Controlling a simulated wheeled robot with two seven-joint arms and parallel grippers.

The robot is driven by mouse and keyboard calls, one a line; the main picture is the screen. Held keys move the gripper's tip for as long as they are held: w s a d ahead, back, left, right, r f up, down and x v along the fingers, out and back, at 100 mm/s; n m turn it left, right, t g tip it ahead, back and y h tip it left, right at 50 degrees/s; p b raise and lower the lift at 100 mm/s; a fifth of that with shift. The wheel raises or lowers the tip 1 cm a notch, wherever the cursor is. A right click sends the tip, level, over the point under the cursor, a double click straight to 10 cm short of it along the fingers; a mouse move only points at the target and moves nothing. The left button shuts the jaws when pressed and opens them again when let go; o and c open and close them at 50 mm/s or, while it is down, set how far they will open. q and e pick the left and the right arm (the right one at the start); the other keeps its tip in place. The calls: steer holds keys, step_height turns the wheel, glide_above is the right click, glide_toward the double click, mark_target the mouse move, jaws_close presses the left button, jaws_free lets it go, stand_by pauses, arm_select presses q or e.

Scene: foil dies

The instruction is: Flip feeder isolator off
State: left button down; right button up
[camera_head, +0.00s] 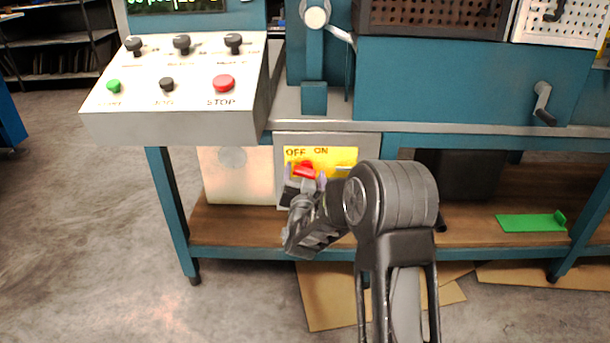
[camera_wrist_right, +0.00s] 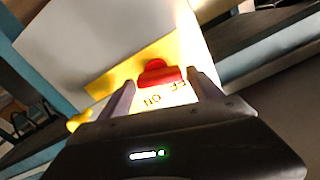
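The feeder isolator is a grey box with a yellow plate (camera_head: 342,156) marked OFF on the left and ON on the right, mounted under the bench top. Its red handle (camera_head: 304,169) sits below the lettering, partly hidden by my gripper; I cannot tell which mark it points to. My right gripper (camera_head: 307,182) is close in front of the handle, with its fingers apart. In the right wrist view the red handle (camera_wrist_right: 158,73) shows between and just beyond the fingertips (camera_wrist_right: 160,80), with a small gap to each side. Whether they touch it is unclear. My left gripper is out of view.
A sloped control panel (camera_head: 175,95) with knobs and a red STOP button (camera_head: 223,83) overhangs at the upper left. A crank handle (camera_head: 543,103) sticks out at the right. A lower wooden shelf (camera_head: 235,225) runs beneath, bearing a green bracket (camera_head: 530,223). Cardboard lies on the floor.

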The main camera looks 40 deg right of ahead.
steer(key=c, duration=1.2)
steer(key=shift+o, duration=0.2)
steer(key=n+p, duration=0.1)
steer(key=n, duration=0.1)
steer(key=shift+w+a+n, duration=0.1)
steer(key=shift+a+n, duration=0.05)
steer(key=shift+n, duration=0.65)
steer(key=o, duration=1.4)
steer(key=shift+c, duration=0.2)
steer(key=p+v, duration=0.2)
steer(key=v, duration=0.6)
